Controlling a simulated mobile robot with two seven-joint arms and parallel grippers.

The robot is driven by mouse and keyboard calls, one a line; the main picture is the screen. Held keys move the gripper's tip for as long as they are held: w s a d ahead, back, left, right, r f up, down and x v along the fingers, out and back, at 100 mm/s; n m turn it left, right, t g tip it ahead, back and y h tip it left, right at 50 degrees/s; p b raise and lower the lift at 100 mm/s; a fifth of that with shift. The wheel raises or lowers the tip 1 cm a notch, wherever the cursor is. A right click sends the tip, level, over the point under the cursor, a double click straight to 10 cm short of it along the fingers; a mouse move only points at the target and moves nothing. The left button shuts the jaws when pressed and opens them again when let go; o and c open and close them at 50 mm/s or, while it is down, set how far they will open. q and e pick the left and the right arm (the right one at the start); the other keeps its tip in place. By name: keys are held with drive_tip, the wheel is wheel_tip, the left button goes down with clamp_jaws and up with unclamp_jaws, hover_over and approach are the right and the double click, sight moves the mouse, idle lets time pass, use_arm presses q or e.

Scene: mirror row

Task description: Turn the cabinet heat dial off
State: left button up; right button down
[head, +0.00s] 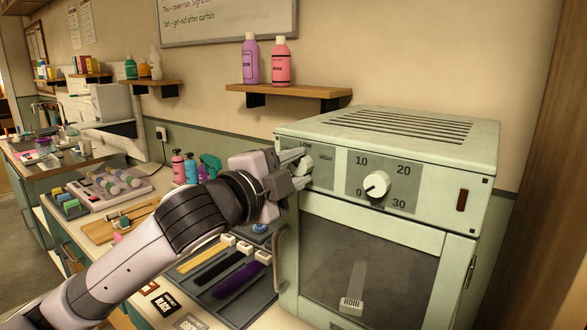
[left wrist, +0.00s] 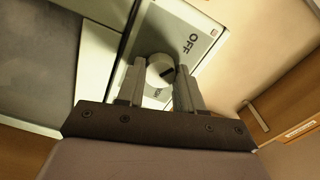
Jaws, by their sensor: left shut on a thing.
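The pale green cabinet (head: 400,140) stands on the counter at the right of the head view. Its heat dial (head: 306,163) is a small white knob at the left of the front panel, with "LOW" printed above it. My left gripper (head: 300,169) is shut on this dial and partly hides it. In the left wrist view the dial (left wrist: 157,70) sits between the two fingers (left wrist: 156,88), with "OFF" printed at its upper right. A dark mark shows on the knob, but I cannot tell exactly which setting it points at. My right gripper is out of view.
A larger timer dial (head: 377,184) marked 0 to 30 is right of the heat dial. The cabinet's glass door (head: 365,260) is below. A tray of hair swatches (head: 225,270) and several bottles (head: 185,168) are on the counter. A wall shelf (head: 290,91) holds two bottles.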

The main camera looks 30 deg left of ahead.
use_arm(q)
drive_tip(key=o, duration=1)
drive_tip(key=s+b, duration=0.4)
drive_tip(key=s+a+b, duration=0.1)
drive_tip(key=s+b, duration=0.1)
drive_tip(key=s, duration=0.1)
drive_tip(key=shift+b, duration=0.35)
